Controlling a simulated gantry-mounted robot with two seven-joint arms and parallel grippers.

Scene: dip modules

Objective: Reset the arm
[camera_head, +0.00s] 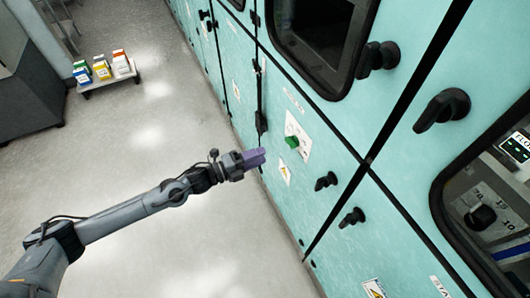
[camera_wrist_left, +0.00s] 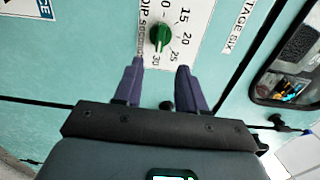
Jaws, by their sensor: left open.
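My left arm reaches in from the lower left of the head view. Its gripper (camera_head: 262,157), with purple fingers, is in front of the teal cabinet front (camera_head: 330,130), a little left of and below a green knob (camera_head: 292,142) on a white dial plate (camera_head: 303,132). In the left wrist view the two fingers of the gripper (camera_wrist_left: 159,72) are spread apart with nothing between them. The green knob (camera_wrist_left: 160,36) is beyond the fingertips, apart from them, on a plate numbered 15 to 30. The right gripper is not in view.
Black handles (camera_head: 442,110) and dark windows (camera_head: 318,40) line the cabinets. A low white cart (camera_head: 108,82) with several coloured boxes stands at the upper left, beside a grey cabinet (camera_head: 30,90). The grey floor (camera_head: 150,150) between is clear.

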